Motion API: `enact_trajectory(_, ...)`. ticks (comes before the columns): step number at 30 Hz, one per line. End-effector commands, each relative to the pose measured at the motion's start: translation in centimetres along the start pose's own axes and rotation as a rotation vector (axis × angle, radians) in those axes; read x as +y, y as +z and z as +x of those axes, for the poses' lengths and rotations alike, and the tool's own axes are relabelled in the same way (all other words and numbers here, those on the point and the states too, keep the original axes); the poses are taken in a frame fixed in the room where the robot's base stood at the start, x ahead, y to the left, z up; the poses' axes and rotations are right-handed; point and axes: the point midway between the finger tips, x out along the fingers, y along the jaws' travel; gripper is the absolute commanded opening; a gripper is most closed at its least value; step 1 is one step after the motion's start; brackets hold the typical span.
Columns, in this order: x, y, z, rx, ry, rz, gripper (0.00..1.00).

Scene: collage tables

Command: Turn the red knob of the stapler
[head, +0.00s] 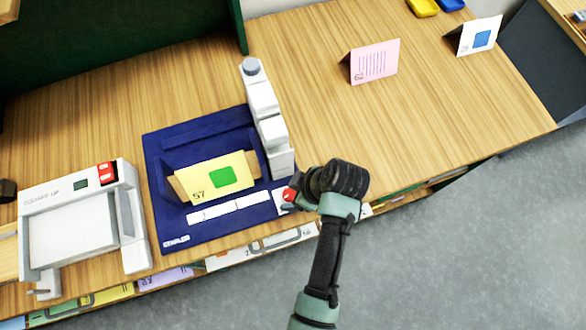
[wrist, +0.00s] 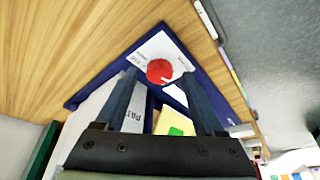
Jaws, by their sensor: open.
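The stapler has a dark blue base (head: 160,215) and a white upright part (head: 268,125), and it stands on the wooden table. Its red knob (head: 289,194) sits on a white plate at the base's near right corner, partly hidden by my gripper in the head view. In the wrist view the round red knob (wrist: 160,71) shows a small white mark at its lower edge. My gripper (wrist: 158,84) is open, with one finger on each side of the knob in that view. I cannot tell whether the fingers touch it. A yellow folded card (head: 205,180) with a green square lies on the stapler.
A white machine (head: 130,235) labelled "SQUARE UP" stands left of the stapler. A pink card (head: 373,63) and a white card (head: 480,37) stand farther back right. Drawers or bins line the front edge.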

Motion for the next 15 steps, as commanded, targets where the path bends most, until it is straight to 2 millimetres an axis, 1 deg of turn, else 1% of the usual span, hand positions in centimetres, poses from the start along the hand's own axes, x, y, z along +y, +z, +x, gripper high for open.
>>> enact_trajectory(3,0.00,-0.02,0.50,0.000,0.000,-0.001,0.71)
enact_trajectory(11,0.02,-0.02,0.57,0.000,0.001,-0.001,0.71)
enact_trajectory(15,0.03,-0.02,0.55,0.000,0.001,-0.001,0.46)
